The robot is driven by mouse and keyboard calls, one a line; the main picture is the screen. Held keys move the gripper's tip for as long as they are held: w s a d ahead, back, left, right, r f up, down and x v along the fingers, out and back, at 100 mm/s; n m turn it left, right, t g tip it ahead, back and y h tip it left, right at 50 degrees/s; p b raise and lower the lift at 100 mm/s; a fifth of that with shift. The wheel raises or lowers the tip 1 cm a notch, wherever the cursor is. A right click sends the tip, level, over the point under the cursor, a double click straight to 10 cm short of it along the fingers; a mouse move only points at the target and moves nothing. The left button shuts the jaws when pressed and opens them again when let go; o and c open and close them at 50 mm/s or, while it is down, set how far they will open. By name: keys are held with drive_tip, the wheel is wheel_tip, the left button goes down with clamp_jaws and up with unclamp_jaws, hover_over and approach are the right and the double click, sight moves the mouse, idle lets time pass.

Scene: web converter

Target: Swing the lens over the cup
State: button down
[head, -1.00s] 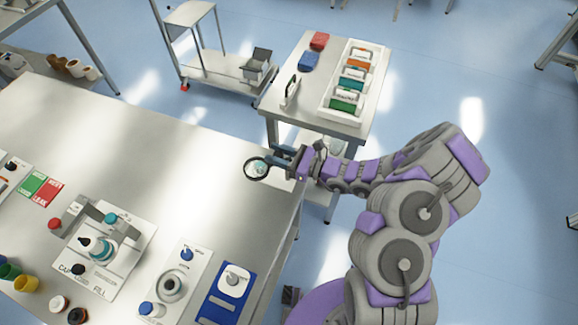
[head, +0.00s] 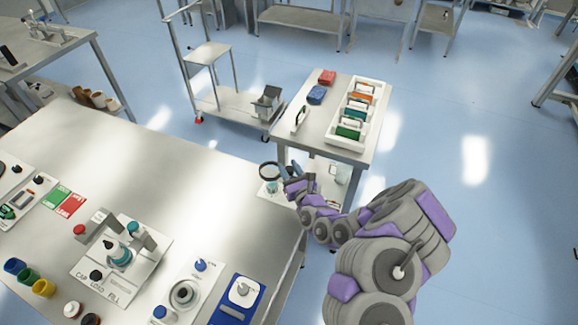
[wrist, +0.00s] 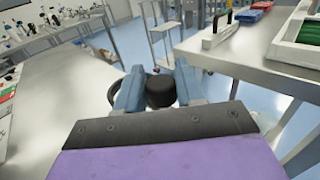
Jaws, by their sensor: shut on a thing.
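The lens (head: 269,171) is a dark round ring at the far right corner of the steel table. My gripper (head: 287,172) is just right of it, with its blue fingers around the lens's dark grip. In the wrist view, my gripper (wrist: 157,82) has a black knob (wrist: 160,91) between its fingers, and part of the dark lens ring (wrist: 112,92) shows behind the left finger. A small pale teal cup-like thing (head: 271,188) stands just below the ring in the head view. I cannot tell whether the ring is directly over it.
The steel table (head: 190,180) is bare in its middle. A cap-and-fill station (head: 125,262), a blue tray (head: 236,300) and several coloured cups (head: 28,276) stand near its front. A side cart (head: 325,135) with a white rack (head: 360,105) is close behind my gripper.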

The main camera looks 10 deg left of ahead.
drive_tip(key=shift+w+h, duration=0.1)
drive_tip(key=shift+h, duration=0.2)
drive_tip(key=c, duration=0.8)
unclamp_jaws()
drive_tip(key=shift+w, duration=0.1)
drive_tip(key=shift+a, duration=0.1)
drive_tip(key=p+v, duration=0.6)
drive_tip(key=v, duration=1.1)
drive_tip(key=shift+s+f, duration=0.25)
